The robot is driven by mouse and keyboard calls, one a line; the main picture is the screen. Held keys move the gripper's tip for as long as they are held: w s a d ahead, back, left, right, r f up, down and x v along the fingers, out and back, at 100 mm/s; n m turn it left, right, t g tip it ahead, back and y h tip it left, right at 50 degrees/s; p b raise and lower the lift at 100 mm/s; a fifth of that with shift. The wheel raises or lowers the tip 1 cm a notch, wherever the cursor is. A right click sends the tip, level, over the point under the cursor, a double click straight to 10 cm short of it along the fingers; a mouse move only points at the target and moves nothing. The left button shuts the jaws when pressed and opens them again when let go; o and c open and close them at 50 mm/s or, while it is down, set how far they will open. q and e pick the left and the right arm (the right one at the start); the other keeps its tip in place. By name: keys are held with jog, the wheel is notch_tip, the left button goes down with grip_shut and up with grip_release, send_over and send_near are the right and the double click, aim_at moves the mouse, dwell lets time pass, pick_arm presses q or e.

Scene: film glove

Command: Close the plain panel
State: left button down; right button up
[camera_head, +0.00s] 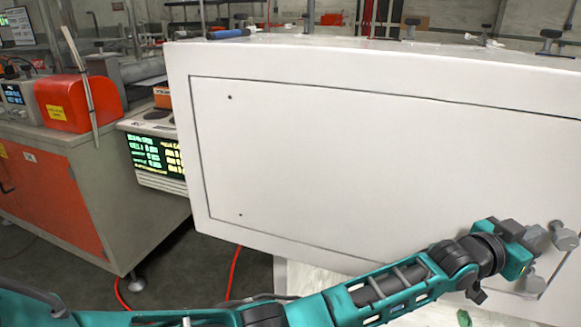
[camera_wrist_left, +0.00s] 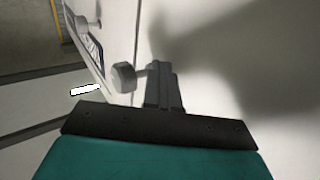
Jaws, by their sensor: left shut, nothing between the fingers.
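The plain panel (camera_head: 380,165) is a large white face with a thin dark rectangular outline and two small dark dots at its left. It fills the middle and right of the head view. Grey round knobs (camera_head: 562,236) stick out at its lower right. My left gripper (camera_head: 532,238) is shut and empty, just left of these knobs and in front of the panel's lower right. In the left wrist view my fingers (camera_wrist_left: 162,88) are together, close beside a grey knob (camera_wrist_left: 123,77); whether they touch it is unclear. My right gripper is not in view.
A red cable (camera_head: 233,272) runs below the panel. Clamps (camera_head: 410,27) line the top behind the panel.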

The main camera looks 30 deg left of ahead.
pick_arm(q)
jog(key=shift+w+a+r, duration=0.35)
jog(key=shift+w+r, duration=0.2)
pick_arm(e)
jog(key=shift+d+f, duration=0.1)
pick_arm(q)
jog(key=s+d+f+p+v, duration=0.1)
jog(key=p+v, duration=0.3)
jog(key=v, duration=0.9)
pick_arm(e)
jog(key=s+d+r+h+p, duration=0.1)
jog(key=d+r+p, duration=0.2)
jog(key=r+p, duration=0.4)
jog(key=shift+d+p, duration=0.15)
jog(key=shift+p, duration=0.25)
pick_arm(q)
jog(key=s+a+f+n+g+y, duration=0.1)
jog(key=s+a+f+n+y, duration=0.2)
jog(key=s+a+f+y, duration=0.2)
jog(key=s+a+f+n+g+y, duration=0.1)
jog(key=s+a+f+n+y, duration=0.2)
jog(key=s+a+f, duration=0.7)
jog(key=s+a+y, duration=0.2)
jog(key=s+a, duration=0.3)
jog(key=a, duration=0.4)
jog(key=shift+f, duration=0.35)
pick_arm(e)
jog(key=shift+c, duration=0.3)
